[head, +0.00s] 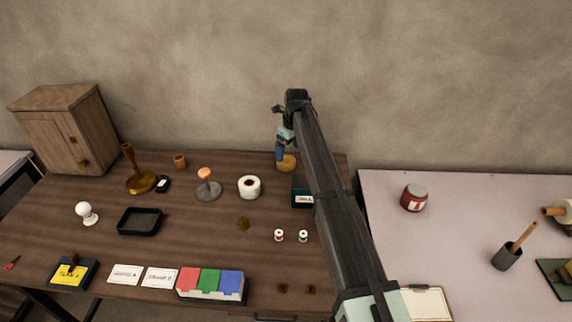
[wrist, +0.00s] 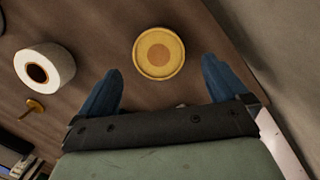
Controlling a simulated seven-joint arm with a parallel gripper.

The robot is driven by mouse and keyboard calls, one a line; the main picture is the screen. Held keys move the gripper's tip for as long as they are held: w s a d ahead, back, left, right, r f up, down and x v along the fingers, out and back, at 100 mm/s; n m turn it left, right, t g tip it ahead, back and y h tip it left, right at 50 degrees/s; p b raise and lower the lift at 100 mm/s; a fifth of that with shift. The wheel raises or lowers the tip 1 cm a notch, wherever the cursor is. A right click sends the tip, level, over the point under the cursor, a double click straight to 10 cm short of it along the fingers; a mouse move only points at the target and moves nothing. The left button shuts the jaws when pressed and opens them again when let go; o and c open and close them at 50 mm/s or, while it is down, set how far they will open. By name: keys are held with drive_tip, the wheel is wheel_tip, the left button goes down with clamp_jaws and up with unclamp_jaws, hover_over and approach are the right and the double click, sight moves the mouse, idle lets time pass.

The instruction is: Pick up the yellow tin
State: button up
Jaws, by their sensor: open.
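The yellow tin (wrist: 159,53) is round, with a tan disc in the middle of its top. In the wrist view it stands on the brown table just beyond my fingertips, roughly centred between them. In the head view the yellow tin (head: 287,163) is at the back of the brown table, partly hidden by my gripper. My gripper (wrist: 162,78) is open with two blue fingers and nothing between them. In the head view my gripper (head: 279,160) is over the tin's left side; whether it touches cannot be told.
A white tape roll (head: 249,187) stands left of the tin; it also shows in the wrist view (wrist: 45,72). A teal box (head: 301,198) is in front of the tin, partly behind my arm. The brown table's (head: 325,160) right edge and the wall are close.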

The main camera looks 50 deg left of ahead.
sight(286, 161)
drive_tip(key=shift+s+a+f, duration=0.1)
drive_tip(key=shift+a+f, duration=0.1)
drive_tip(key=shift+f, duration=1.15)
drive_tip(key=shift+s+a+f, duration=0.1)
drive_tip(key=shift+a+f, duration=0.05)
drive_tip(key=shift+f, duration=1.2)
drive_tip(key=shift+c, duration=0.3)
drive_tip(key=c, duration=1.2)
